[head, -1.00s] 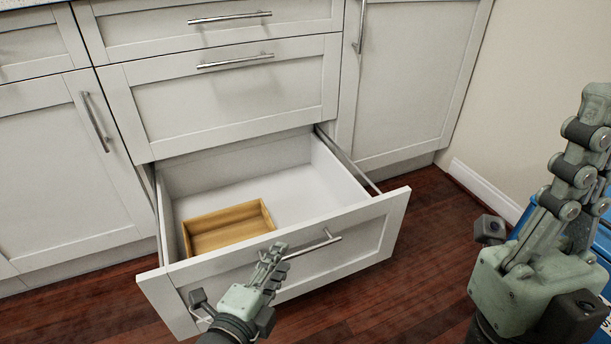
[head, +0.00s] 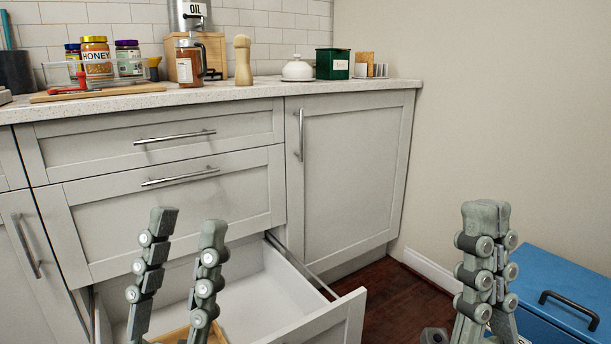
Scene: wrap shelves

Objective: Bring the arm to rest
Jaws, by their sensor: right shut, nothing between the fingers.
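My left gripper (head: 188,228) stands upright in front of the open bottom drawer (head: 341,318). Its two fingers are spread apart with nothing visible between them, and its lower part is cut off by the frame. My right gripper (head: 486,215) points up at the right, with its fingers together and nothing held. It is clear of the cabinets. A wooden box (head: 178,336) in the drawer shows only partly behind the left fingers.
The counter (head: 250,92) holds a honey jar (head: 96,58), a pepper mill (head: 243,60), a green tin (head: 332,64) and other items. A blue chest (head: 562,280) with a black handle stands at the right by the wall. Some dark wooden floor is bare between drawer and chest.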

